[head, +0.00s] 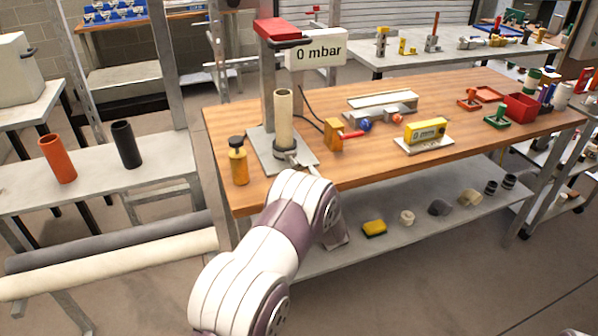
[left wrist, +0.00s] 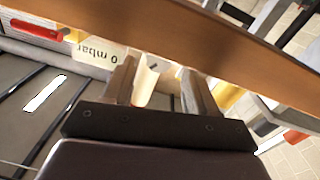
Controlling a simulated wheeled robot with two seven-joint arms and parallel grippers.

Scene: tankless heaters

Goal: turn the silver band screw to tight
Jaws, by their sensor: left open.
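A cream pipe (head: 284,112) stands upright in a dark coupling (head: 284,147) on a grey base plate (head: 258,148) near the bench's left front. The silver band and its screw are too small to make out clearly in the head view. My left arm reaches up to the bench's front edge and largely hides its own gripper there. In the left wrist view my left gripper (left wrist: 158,70) is open, its two fingers apart. A cream piece (left wrist: 144,84) shows between and beyond the fingers; I cannot tell whether they touch it. My right gripper is not in view.
A yellow bottle (head: 238,162) stands left of the plate. A red-topped post with the "0 mbar" display (head: 318,50) rises behind the pipe. An orange block (head: 333,134) with a red handle and a yellow meter (head: 427,130) stand to the right. The bench's front edge (left wrist: 200,42) crosses the wrist view.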

